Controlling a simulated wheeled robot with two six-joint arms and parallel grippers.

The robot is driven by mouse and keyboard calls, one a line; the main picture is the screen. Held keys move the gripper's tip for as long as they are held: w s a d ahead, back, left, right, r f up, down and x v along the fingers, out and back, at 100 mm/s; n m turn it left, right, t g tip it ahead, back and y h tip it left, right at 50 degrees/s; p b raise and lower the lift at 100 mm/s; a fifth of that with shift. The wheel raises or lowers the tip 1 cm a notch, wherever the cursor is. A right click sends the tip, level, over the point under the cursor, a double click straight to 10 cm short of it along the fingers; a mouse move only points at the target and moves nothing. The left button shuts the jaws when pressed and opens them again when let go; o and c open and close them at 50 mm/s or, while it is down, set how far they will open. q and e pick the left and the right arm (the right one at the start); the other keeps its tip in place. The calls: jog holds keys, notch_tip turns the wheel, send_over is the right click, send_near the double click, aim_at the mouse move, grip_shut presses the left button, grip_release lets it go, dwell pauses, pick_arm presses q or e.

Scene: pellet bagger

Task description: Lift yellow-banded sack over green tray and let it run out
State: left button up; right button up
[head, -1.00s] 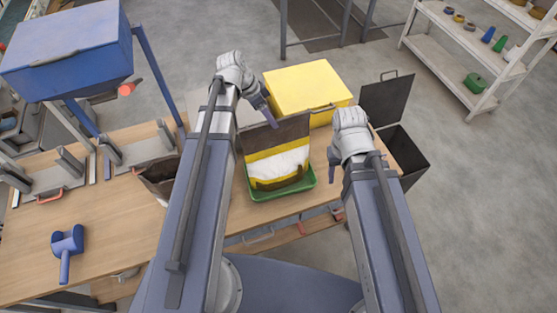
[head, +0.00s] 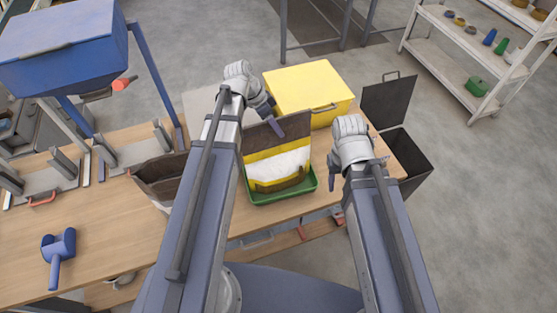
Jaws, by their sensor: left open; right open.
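The yellow-banded sack (head: 278,166) stands in the green tray (head: 284,198). It has a brown upper panel, yellow bands and a white area in the middle; I cannot tell whether the white is pellets or the sack's face. My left gripper (head: 277,126) is open at the sack's brown upper edge, overlapping it in the view; contact is unclear. My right gripper (head: 337,192) is open and empty, just right of the tray and apart from the sack. My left arm hides the bench left of the sack.
A yellow box (head: 308,88) stands behind the sack. An open dark bin (head: 408,150) is at the right. A brown sack (head: 160,180) is left of my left arm. A blue scoop (head: 58,255) lies on the bench (head: 110,235). A blue hopper (head: 65,50) rises at the left.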

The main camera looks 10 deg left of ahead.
pick_arm(q)
jog(key=shift+f, duration=0.15)
grip_shut()
dwell(0.4)
dwell(1.1)
